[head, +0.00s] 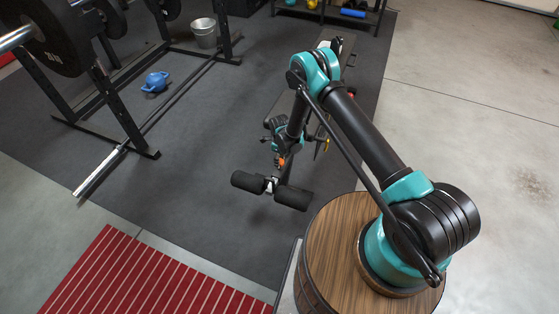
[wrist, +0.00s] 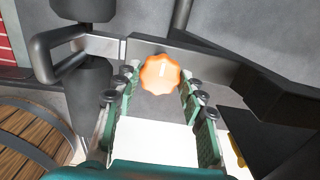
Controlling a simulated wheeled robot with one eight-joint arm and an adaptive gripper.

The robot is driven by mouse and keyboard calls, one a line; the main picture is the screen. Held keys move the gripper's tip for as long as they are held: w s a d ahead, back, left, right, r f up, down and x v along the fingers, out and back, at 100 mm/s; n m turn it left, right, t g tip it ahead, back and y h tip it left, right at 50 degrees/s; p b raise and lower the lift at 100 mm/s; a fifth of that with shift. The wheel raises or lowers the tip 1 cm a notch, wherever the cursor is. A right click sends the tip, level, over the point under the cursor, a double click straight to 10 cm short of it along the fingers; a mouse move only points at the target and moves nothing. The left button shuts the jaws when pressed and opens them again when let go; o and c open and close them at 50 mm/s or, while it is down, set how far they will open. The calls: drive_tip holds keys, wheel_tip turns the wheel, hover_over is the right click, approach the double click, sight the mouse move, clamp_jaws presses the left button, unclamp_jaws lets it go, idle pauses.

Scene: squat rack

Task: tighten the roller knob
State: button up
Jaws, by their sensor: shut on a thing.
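The roller knob (wrist: 160,74) is orange with a scalloped rim and a pale mark on its face. It sits on a grey metal bracket (wrist: 225,66) of the bench. My gripper (wrist: 161,88) has its two green-padded fingers on either side of the knob, shut on it. In the head view the knob (head: 282,161) is a small orange spot at the tip of my gripper (head: 280,154), just above the black foam rollers (head: 294,197). The bench is partly hidden behind my arm in the head view.
A squat rack with a barbell plate (head: 50,35) stands at the left. A blue kettlebell (head: 155,82) and a metal bucket (head: 204,33) are on the dark mat (head: 215,130). A red striped mat (head: 150,275) lies at the front left. Concrete floor at right is clear.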

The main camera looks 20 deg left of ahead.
idle(0.3)
drive_tip(key=o, duration=1.2)
drive_tip(key=shift+c, duration=0.2)
drive_tip(key=shift+r, duration=0.15)
wheel_tip(320, 180, up, 12)
